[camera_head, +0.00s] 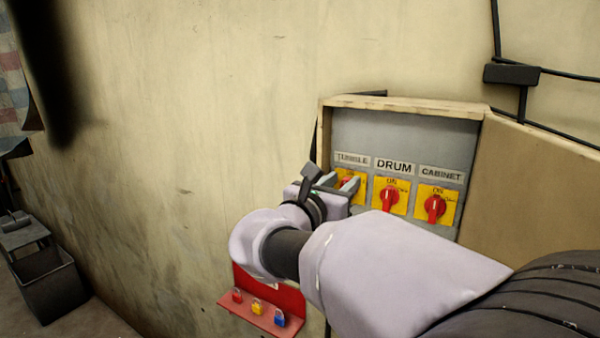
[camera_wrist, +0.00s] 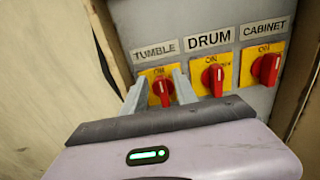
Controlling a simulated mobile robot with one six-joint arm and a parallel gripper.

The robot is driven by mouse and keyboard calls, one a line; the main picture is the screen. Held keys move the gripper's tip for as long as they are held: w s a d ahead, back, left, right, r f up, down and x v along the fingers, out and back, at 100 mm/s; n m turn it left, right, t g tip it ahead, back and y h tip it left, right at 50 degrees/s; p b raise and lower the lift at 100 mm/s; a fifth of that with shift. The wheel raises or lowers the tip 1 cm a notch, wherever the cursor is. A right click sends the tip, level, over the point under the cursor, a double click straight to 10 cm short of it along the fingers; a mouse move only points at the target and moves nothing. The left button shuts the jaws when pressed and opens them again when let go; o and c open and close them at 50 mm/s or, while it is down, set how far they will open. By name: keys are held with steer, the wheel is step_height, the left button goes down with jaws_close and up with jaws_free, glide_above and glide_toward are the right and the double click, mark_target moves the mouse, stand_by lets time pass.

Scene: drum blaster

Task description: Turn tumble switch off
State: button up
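The tumble switch (camera_wrist: 162,92) is a red rotary knob on a yellow plate under the TUMBLE label, the leftmost of three on a grey panel. Its handle looks about upright, toward the ON mark. In the head view the tumble switch (camera_head: 345,184) is partly covered by my gripper (camera_head: 338,183). In the wrist view my gripper (camera_wrist: 160,88) is open, with one finger on each side of the knob and gaps between. I cannot tell how far the fingertips are from the plate.
The drum switch (camera_wrist: 213,78) and cabinet switch (camera_wrist: 266,68) sit to the right, handles about upright. A wooden frame (camera_head: 405,106) borders the panel. Below is a red shelf (camera_head: 262,317) with coloured padlocks.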

steer(key=shift+w+d, duration=0.3)
steer(key=shift+w+d+f, duration=0.1)
steer(key=shift+w, duration=0.3)
steer(key=shift+s, duration=0.2)
jaws_close()
steer(key=m+b, duration=0.5)
steer(key=b, duration=0.2)
steer(key=s+d+f+m+b, duration=0.1)
steer(key=m+b, duration=0.4)
steer(key=b, duration=0.3)
steer(key=d+f+m+b, duration=0.1)
steer(key=m+b, duration=0.5)
steer(key=b, duration=0.2)
steer(key=shift+s+f, duration=0.2)
steer(key=shift+f, duration=0.05)
steer(key=shift+f+m+b, duration=0.1)
steer(key=shift+m+b, duration=0.55)
steer(key=shift+m, duration=0.25)
